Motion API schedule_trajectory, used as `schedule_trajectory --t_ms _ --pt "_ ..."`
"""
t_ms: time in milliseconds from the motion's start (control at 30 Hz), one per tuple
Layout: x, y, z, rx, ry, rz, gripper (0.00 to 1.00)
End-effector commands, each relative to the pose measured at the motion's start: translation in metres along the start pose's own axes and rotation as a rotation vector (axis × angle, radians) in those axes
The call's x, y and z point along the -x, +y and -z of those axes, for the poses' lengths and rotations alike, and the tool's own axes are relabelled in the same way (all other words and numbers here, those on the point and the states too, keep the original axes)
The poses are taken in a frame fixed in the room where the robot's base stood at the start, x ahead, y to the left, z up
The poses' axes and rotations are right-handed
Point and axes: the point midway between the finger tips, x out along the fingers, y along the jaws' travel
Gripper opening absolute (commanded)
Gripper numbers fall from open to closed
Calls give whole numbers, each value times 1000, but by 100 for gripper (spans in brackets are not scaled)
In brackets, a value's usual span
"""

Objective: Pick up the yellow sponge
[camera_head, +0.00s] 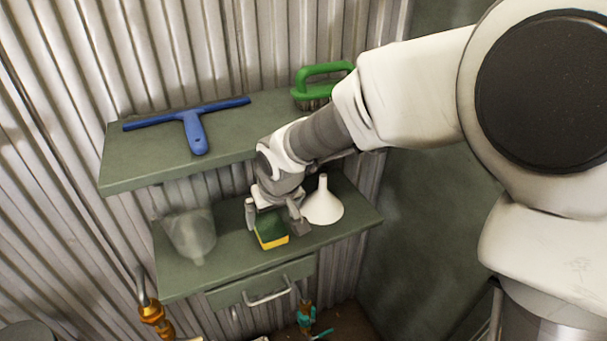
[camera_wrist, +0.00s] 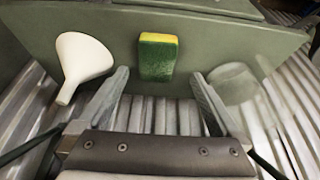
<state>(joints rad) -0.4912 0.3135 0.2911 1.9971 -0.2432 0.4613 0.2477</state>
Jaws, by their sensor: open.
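The yellow sponge (camera_head: 271,230) has a dark green scouring side and sits on the lower green shelf (camera_head: 190,281). In the wrist view the sponge (camera_wrist: 158,56) stands just beyond the gap between my fingers, with its yellow edge on the far side. My gripper (camera_head: 273,222) is over the lower shelf with a finger on each side of the sponge in the head view. In the wrist view my gripper (camera_wrist: 162,78) is open and empty, with visible room between each finger and the sponge.
A white funnel (camera_head: 323,204) stands close to the right of my gripper. A translucent funnel-like container (camera_head: 191,234) is to the left. The upper shelf (camera_head: 140,165) holds a blue squeegee (camera_head: 193,127) and a green brush (camera_head: 323,71). A drawer handle (camera_head: 267,296) is below.

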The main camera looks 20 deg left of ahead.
Motion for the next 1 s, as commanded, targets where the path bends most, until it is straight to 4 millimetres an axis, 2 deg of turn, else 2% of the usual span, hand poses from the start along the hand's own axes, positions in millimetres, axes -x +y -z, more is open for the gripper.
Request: schedule_trajectory --t_ms 100,200,467,800,1000 --pt "-21 -1 0 1 -3 1 100" --pt "-32 0 0 0 -1 0 100" --pt "-45 1 2 0 -1 0 100" --pt "-85 4 6 -1 -1 0 100" --pt "-90 4 6 -1 1 -1 100"
